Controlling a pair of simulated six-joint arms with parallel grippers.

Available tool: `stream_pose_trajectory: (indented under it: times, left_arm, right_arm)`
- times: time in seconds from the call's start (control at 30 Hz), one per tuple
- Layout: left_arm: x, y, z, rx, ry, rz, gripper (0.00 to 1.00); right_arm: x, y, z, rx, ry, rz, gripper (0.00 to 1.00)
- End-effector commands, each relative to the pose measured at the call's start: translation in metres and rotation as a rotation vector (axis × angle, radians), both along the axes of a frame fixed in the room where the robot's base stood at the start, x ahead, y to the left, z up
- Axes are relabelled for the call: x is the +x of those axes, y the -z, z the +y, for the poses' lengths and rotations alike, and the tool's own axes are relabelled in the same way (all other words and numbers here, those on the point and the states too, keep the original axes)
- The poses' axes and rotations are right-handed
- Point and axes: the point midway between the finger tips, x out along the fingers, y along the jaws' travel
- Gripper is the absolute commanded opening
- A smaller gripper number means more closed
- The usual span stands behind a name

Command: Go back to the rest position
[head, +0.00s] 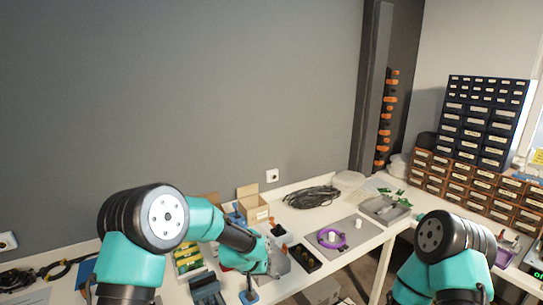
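My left arm comes in from the lower left and reaches over the white bench. The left gripper (274,266) is at its far end, low over the bench near a grey item. The fingers are small and partly hidden by my own arm, so I cannot tell whether they are open or hold anything. My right arm is at the lower right, bent, and its gripper is outside the picture.
The white bench (368,240) holds an open carton (252,207), a black cable coil (312,197), a grey mat with a purple ring (332,238), a black tray (301,259) and a grey tray (386,209). Drawer cabinets (476,125) stand at the right. Space above the bench is clear.

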Motion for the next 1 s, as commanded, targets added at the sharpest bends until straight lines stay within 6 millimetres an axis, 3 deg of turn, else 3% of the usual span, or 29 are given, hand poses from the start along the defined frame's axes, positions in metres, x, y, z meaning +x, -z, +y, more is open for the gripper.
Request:
stream_pose_trajectory:
  times: [0.03, 0.2, 0.5, 0.7, 1.0]
  left_arm:
    - [-0.011, 0.003, -0.021, 0.001, 0.029, -0.016, 0.6]
    - [-0.039, 0.01, -0.065, 0.008, 0.092, -0.067, 0.6]
    - [-0.087, 0.029, -0.107, 0.037, 0.168, -0.126, 0.6]
    - [-0.115, 0.051, -0.101, 0.066, 0.177, -0.128, 0.6]
    - [-0.14, 0.087, -0.047, 0.094, 0.12, -0.061, 0.6]
  right_arm:
    - [0.0, 0.0, 0.0, 0.0, 0.0, 0.0, 0.55]
    - [0.0, 0.0, 0.0, 0.0, 0.0, 0.0, 0.55]
    - [0.0, 0.0, 0.0, 0.0, 0.0, 0.0, 0.55]
    - [0.0, 0.0, 0.0, 0.0, 0.0, 0.0, 0.55]
    - [0.0, 0.0, 0.0, 0.0, 0.0, 0.0, 0.55]
